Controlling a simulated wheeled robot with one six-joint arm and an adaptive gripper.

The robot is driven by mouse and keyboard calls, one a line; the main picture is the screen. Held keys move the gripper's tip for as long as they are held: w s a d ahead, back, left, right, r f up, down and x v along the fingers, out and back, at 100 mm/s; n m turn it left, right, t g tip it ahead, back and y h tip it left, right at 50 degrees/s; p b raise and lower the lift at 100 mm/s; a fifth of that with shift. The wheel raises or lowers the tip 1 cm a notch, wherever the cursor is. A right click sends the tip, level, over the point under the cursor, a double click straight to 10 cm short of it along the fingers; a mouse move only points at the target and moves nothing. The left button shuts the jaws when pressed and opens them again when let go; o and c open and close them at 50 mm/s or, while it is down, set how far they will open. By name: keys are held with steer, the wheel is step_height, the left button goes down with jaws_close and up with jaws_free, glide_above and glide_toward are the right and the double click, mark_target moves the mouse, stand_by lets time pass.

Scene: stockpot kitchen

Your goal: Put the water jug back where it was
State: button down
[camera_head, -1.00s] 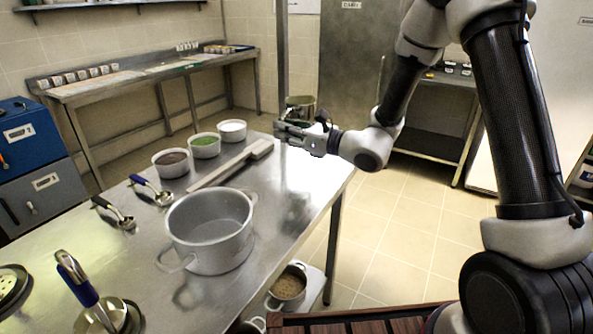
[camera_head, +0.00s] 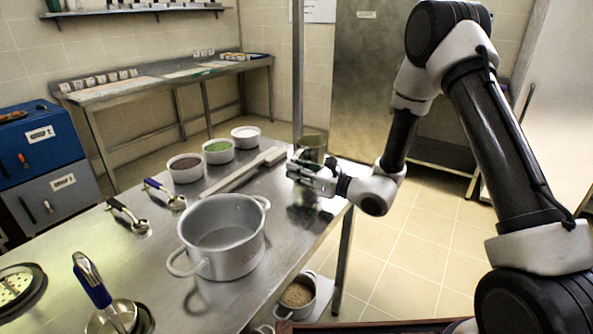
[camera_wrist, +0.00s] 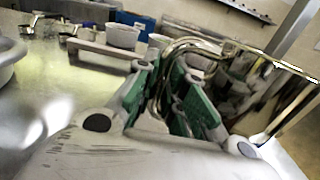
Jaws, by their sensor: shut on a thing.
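The water jug (camera_head: 313,146) is a shiny metal vessel at the far right end of the steel table (camera_head: 283,215), partly hidden behind my gripper (camera_head: 298,170). In the wrist view, the jug (camera_wrist: 262,88) fills the right side, upright or slightly tilted, with its curved metal handle (camera_wrist: 182,46) running between the green-padded fingers of my gripper (camera_wrist: 168,82). The fingers are shut on the handle. I cannot tell whether the jug's base touches the table.
A large grey pot (camera_head: 222,240) stands on the table, nearer than the gripper. A long board (camera_head: 243,170) and bowls of dark, green (camera_head: 218,151) and white contents lie left of the jug. Ladles (camera_head: 128,216) lie further left. A small pot (camera_head: 298,294) sits below the table.

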steer(key=shift+f, duration=0.15)
steer(key=c, duration=1.5)
jaws_free()
